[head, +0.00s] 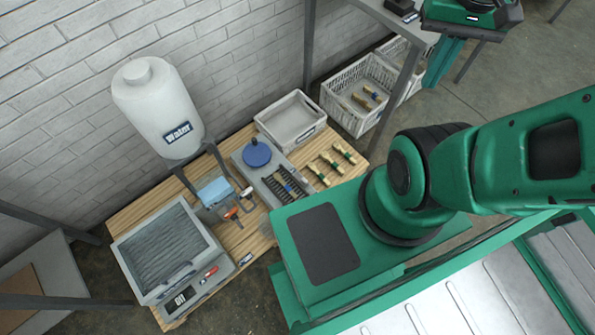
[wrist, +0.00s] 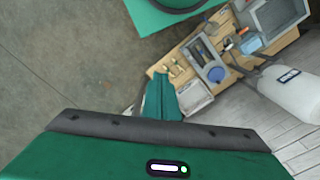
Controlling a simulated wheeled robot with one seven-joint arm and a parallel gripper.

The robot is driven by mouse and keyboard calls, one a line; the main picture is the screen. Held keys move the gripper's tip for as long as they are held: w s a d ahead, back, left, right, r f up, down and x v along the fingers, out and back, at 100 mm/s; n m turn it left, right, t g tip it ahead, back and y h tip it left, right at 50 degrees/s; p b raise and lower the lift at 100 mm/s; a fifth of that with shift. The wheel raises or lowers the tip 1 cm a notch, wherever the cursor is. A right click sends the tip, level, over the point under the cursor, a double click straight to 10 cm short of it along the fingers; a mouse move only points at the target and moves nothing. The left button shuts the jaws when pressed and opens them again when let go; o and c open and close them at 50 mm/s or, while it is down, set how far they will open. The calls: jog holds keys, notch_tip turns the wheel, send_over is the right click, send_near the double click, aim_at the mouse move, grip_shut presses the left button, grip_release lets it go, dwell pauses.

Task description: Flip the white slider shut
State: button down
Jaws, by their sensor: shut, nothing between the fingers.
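I cannot make out a white slider for certain; details on the panel are too small. The box also shows at the top right of the wrist view (wrist: 289,37). My gripper (head: 432,84) is at the top of the head view, far from the box. Its green fingers are together and empty, also in the wrist view (wrist: 160,76).
The wooden pallet (head: 125,211) also bears a grey tray (head: 317,138), a blue round item (head: 257,153), a blue block (head: 215,192), and several brushes. A white water tank (head: 158,110) stands behind. Crates (head: 343,80) and table legs are near my gripper.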

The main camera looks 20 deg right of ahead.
jog(key=w+d+f+n+h, duration=0.1)
jog(key=w+f, duration=0.2)
jog(key=w, duration=0.5)
jog(key=w+d+f+n, duration=0.1)
jog(key=w+f+n, duration=0.1)
jog(key=w, duration=0.6)
jog(key=w+a+f+n+g, duration=0.1)
jog(key=w+a+f, duration=0.1)
jog(key=w+f, duration=0.45)
jog(key=w+a+f+n, duration=0.1)
jog(key=w+a+f, duration=0.2)
jog(key=w+f, duration=0.4)
jog(key=w+a+f+n, duration=0.2)
jog(key=a+f, duration=0.2)
jog(key=f, duration=0.7)
jog(key=w+a+f+n, duration=0.15)
jog(key=a+f, duration=0.25)
jog(key=f, duration=0.7)
jog(key=s+a+f, duration=0.2)
jog(key=a+f, duration=0.2)
jog(key=f, duration=0.6)
jog(key=s+a+f+n+g, duration=0.1)
jog(key=a+f, duration=0.3)
jog(key=f, duration=0.7)
jog(key=shift+s+a, duration=0.15)
jog(key=shift+s, duration=0.6)
jog(key=shift+f+n, duration=0.15)
jog(key=shift+n, duration=0.1)
